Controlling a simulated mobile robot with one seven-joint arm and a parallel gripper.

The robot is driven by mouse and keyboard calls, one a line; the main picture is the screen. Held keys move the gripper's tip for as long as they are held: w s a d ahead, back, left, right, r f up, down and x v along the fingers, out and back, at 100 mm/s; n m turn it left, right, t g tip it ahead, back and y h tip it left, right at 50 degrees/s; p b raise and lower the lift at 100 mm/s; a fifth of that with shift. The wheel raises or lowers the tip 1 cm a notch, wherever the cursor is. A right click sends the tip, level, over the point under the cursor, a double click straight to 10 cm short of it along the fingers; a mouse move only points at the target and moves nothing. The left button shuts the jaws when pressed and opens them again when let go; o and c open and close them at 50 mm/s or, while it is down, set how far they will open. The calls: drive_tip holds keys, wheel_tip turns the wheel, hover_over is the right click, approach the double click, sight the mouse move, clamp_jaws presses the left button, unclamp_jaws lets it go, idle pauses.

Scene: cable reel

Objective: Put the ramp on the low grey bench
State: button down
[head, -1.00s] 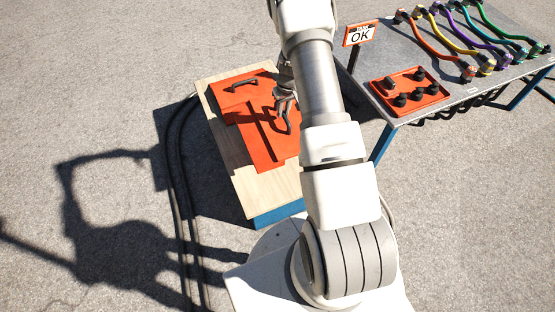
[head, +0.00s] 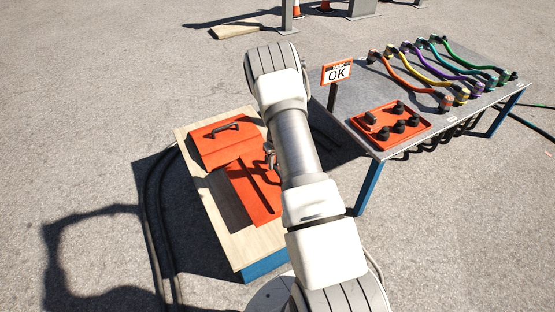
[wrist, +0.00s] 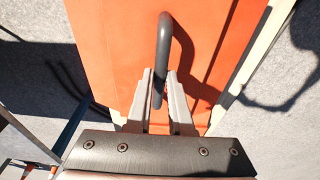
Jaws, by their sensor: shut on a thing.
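My gripper (wrist: 160,85) is shut on the dark handle (wrist: 163,45) of an orange ramp (wrist: 108,40), as the wrist view shows. In the head view this ramp (head: 262,205) is a flat orange panel with a dark stripe, over the right side of a wood-topped stand. A dark shadow beside it suggests it is a little above the top. My arm hides its right part, and most of my gripper (head: 269,155) there. Another orange piece (head: 215,150) with its own dark handle lies at the stand's far end.
The wooden stand top (head: 250,245) has a blue base. A grey table (head: 355,120) at right carries coloured hoses, an orange tray (head: 390,125) and an OK sign (head: 337,73). Black cables lie left of the stand. Grey posts and cones stand at the back; open pavement lies between.

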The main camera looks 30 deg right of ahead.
sight(266, 187)
drive_tip(key=s+a+f, duration=0.1)
drive_tip(key=s+a+f+b, duration=0.1)
drive_tip(key=a, duration=0.1)
drive_tip(key=s+a+f, duration=0.1)
drive_tip(key=a, duration=0.1)
drive_tip(key=shift+a+f, duration=0.15)
drive_tip(key=shift+f, duration=0.2)
drive_tip(key=shift+f+b, duration=0.95)
drive_tip(key=shift+f, duration=1)
drive_tip(key=shift+f, duration=0.15)
drive_tip(key=c, duration=0.8)
unclamp_jaws()
drive_tip(key=shift+s, duration=0.1)
